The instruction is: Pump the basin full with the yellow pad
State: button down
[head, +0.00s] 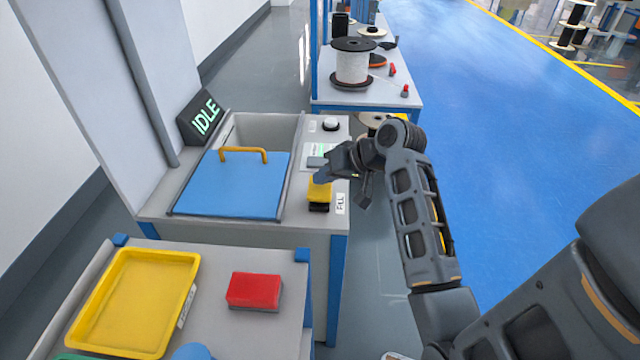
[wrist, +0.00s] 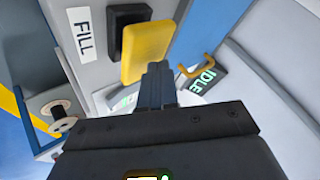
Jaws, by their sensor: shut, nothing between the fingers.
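The yellow pad (head: 319,191) sits on a black base at the front right of the basin bench, beside a FILL label (head: 340,204). It also shows in the wrist view (wrist: 146,52), large and close. My gripper (head: 322,177) is shut and empty, with its fingertips at the pad; in the wrist view the shut fingers (wrist: 157,72) overlap the pad's lower edge. I cannot tell whether they touch it. The basin (head: 262,128) is mostly covered by a blue lid (head: 232,185) with an orange handle (head: 243,150); its water level is hidden.
A sign reading IDLE (head: 203,117) stands at the bench's back left. In front is a table with a yellow tray (head: 122,305) and a red block (head: 254,289). A spool table (head: 365,92) stands behind. Blue floor is clear right.

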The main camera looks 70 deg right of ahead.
aim_at(324, 187)
jog(key=shift+f+b, duration=0.3)
jog(key=shift+f, duration=0.6)
dwell(0.9)
jog(key=shift+r, duration=0.1)
jog(key=shift+r+p, duration=1.7)
jog(key=shift+p, duration=0.35)
notch_tip(324, 187, up, 3)
jog(key=p, duration=0.3)
notch_tip(324, 187, up, 2)
